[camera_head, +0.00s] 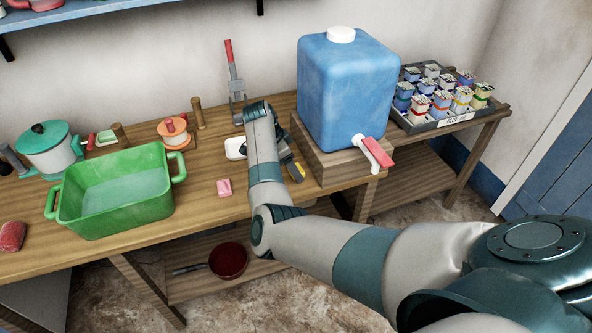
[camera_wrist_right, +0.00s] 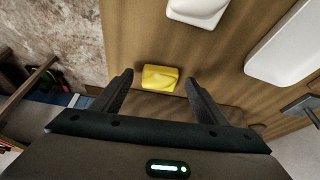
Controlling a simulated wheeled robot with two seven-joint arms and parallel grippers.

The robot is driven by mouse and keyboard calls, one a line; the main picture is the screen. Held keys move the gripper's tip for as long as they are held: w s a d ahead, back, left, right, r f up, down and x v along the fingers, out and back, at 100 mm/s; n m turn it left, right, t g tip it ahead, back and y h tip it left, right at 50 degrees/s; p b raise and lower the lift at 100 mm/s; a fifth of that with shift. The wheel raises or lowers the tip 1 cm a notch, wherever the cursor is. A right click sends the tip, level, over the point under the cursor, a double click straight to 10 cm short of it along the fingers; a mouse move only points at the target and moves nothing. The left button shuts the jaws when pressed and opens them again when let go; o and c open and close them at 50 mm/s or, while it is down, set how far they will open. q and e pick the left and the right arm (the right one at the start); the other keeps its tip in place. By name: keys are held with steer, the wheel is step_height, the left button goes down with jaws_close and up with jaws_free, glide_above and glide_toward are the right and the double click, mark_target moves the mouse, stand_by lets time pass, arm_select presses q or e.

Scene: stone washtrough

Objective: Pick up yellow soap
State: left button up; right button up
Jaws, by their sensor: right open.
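The yellow soap (camera_wrist_right: 160,78) is a small block lying on the wooden table, seen in the right wrist view. My right gripper (camera_wrist_right: 158,84) is open, one finger on each side of the soap in that view, with gaps on both sides. I cannot tell how far the fingertips are above the table. In the head view my right arm covers most of this spot; a small yellow patch, likely the soap (camera_head: 300,167), shows beside the forearm near the table's front edge. My left gripper is not in view.
A white dish (camera_head: 234,148) and pink soap (camera_head: 224,187) lie left of my forearm. The blue water container (camera_head: 345,90) on its wooden block (camera_head: 335,165) stands close on the right. A green basin (camera_head: 118,215) is further left. White pieces (camera_wrist_right: 285,45) show in the wrist view.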

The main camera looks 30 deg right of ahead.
steer(key=c, duration=1.3)
steer(key=shift+o, duration=0.2)
steer(key=shift+r, duration=0.2)
step_height(320, 180, up, 10)
steer(key=b, duration=0.2)
steer(key=shift+f+b, duration=0.15)
steer(key=shift+b, duration=0.15)
